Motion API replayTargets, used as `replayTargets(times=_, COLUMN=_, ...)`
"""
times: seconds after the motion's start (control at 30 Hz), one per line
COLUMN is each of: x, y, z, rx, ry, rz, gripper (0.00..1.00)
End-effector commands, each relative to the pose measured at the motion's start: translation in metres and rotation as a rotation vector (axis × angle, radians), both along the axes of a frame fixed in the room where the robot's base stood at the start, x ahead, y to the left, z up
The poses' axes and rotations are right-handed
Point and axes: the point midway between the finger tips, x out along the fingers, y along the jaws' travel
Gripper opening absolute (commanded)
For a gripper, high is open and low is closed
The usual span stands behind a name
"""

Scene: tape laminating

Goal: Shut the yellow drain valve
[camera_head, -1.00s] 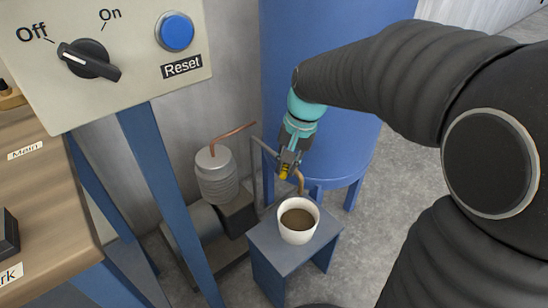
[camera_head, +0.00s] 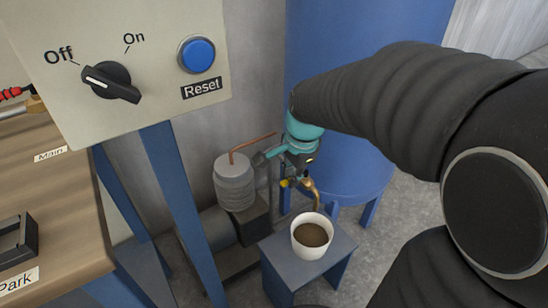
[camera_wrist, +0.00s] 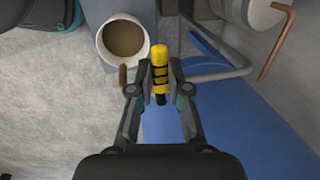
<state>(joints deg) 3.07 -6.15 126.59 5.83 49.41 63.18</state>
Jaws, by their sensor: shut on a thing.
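The yellow valve handle (camera_wrist: 159,70) is between my fingertips in the wrist view, with black bands across it. My gripper (camera_wrist: 160,82) is shut on it. In the head view my gripper (camera_head: 293,180) is beside the blue tank, and only a small bit of yellow (camera_head: 284,183) shows by the fingers. The brass spout (camera_head: 310,188) curves down above a white cup (camera_head: 312,236) holding brown liquid. The cup (camera_wrist: 123,41) also shows in the wrist view. I cannot see the flow state inside the spout.
The cup stands on a small blue-grey stool (camera_head: 337,250). A large blue tank (camera_head: 345,50) stands behind. A compressor with a grey cylinder (camera_head: 234,182) and copper pipe (camera_head: 252,141) is close on the left. A control panel (camera_head: 130,95) with a switch at Off and a wooden bench (camera_head: 45,200) are further left.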

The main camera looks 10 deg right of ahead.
Motion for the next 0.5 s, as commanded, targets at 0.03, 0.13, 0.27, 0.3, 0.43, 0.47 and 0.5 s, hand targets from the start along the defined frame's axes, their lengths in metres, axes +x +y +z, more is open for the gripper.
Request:
replayTargets(times=0.03, x=0.0013, y=-0.0020, z=0.0010, rx=-0.001, ry=-0.004, rz=-0.011, gripper=0.00)
replayTargets(times=0.13, x=0.0016, y=-0.0039, z=0.0009, rx=-0.001, ry=-0.004, rz=-0.021, gripper=0.00)
replayTargets(times=0.27, x=0.0018, y=-0.0047, z=0.0009, rx=0.000, ry=-0.004, rz=-0.025, gripper=0.00)
replayTargets(times=0.3, x=0.0018, y=-0.0047, z=0.0009, rx=0.000, ry=-0.004, rz=-0.025, gripper=0.00)
replayTargets(times=0.43, x=0.0019, y=-0.0045, z=0.0011, rx=0.000, ry=-0.004, rz=-0.025, gripper=0.00)
replayTargets(times=0.47, x=0.0019, y=-0.0044, z=0.0011, rx=0.000, ry=-0.004, rz=-0.025, gripper=0.00)
replayTargets(times=0.5, x=0.0019, y=-0.0044, z=0.0011, rx=0.000, ry=-0.004, rz=-0.025, gripper=0.24)
